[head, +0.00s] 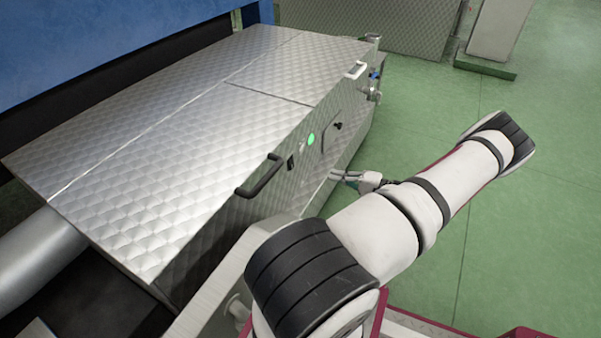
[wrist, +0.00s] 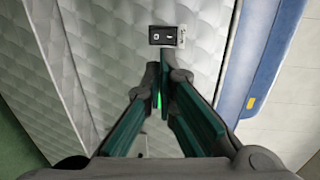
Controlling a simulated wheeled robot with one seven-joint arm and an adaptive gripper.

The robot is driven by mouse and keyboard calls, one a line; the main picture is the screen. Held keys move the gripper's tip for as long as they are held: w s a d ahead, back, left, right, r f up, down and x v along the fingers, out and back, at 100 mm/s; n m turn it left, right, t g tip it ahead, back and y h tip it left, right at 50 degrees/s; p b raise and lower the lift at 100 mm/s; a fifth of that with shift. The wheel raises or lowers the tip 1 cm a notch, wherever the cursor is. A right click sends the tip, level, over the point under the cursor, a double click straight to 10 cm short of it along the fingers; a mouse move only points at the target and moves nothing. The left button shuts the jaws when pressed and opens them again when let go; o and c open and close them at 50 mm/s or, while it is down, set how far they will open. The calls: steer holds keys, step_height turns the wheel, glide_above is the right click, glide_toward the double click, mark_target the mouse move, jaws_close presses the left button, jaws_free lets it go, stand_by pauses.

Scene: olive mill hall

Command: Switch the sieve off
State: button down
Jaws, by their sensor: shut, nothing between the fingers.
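The sieve seems to be the long quilted-metal machine (head: 190,110). On its side panel is a small black rocker switch (head: 291,162), close to a lit green lamp (head: 311,139). In the wrist view the switch (wrist: 162,36) sits just beyond my fingertips, with a round mark on its left half and a bar on its right. Which half is pressed in, I cannot tell. My gripper (head: 337,176) is shut and empty in front of the side panel. Its fingers (wrist: 160,72) point toward the switch; contact is not clear. A green glow (wrist: 158,99) shows between the fingers.
A black bar handle (head: 258,177) sticks out left of the switch. A dark knob (head: 338,126) sits right of the lamp, and a pale handle (head: 356,70) and valve fittings (head: 372,92) are at the far end. The green floor (head: 530,230) at right is clear.

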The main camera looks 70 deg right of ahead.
mark_target(293, 166)
steer(key=w+b, duration=0.1)
steer(key=w, duration=0.3)
steer(key=w+d+f+b, duration=0.1)
steer(key=w, duration=0.4)
steer(key=w+f+b, duration=0.1)
steer(key=w, duration=0.3)
steer(key=shift+w+d+b, duration=0.25)
steer(key=shift+w+b, duration=0.05)
steer(key=shift+b, duration=0.1)
steer(key=shift+w+f+t+b, duration=0.4)
steer(key=shift+t+b, duration=0.2)
steer(key=shift+b, duration=0.3)
steer(key=shift+w, duration=0.15)
